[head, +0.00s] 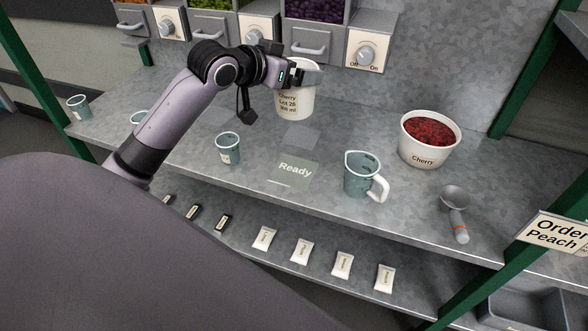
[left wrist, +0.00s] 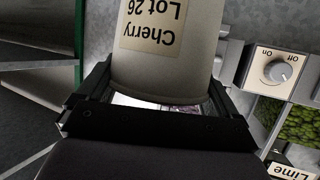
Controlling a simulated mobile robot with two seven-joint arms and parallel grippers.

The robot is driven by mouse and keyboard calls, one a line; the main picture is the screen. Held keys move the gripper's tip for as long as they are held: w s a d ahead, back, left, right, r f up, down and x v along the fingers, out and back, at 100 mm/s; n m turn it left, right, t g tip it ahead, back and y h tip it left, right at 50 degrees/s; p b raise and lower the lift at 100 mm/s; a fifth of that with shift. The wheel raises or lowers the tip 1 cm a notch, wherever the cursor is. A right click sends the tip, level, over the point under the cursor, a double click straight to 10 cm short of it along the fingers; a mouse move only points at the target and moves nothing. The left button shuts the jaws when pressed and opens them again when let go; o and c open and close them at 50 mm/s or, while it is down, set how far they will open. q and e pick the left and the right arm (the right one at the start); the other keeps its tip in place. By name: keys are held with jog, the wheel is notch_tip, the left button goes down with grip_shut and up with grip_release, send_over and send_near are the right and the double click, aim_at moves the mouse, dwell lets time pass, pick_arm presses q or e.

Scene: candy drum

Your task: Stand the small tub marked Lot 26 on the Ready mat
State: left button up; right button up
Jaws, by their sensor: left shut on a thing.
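The small white tub (head: 294,103) reads "Cherry Lot 26 300 ml" and is upright in the head view. My left gripper (head: 302,74) is shut on it near its rim. The tub also shows in the left wrist view (left wrist: 165,62), upside down there, between the two fingers. I cannot tell whether its base is clear of the counter. The Ready mat (head: 290,181) is a pale green square nearer the front edge, with nothing on it. The tub is behind the mat, apart from it. My right gripper is out of view.
A darker square patch (head: 302,136) lies between tub and mat. A blue-green cup (head: 228,150) stands left of the mat, a jug (head: 360,176) right. A white tub of red candy (head: 429,136) and a scoop (head: 455,211) are farther right. Dispensers line the back.

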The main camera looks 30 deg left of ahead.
pick_arm(q)
notch_tip(320, 180, down, 20)
jog(key=shift+r+b, duration=0.1)
jog(key=shift+b, duration=1)
jog(key=o, duration=1)
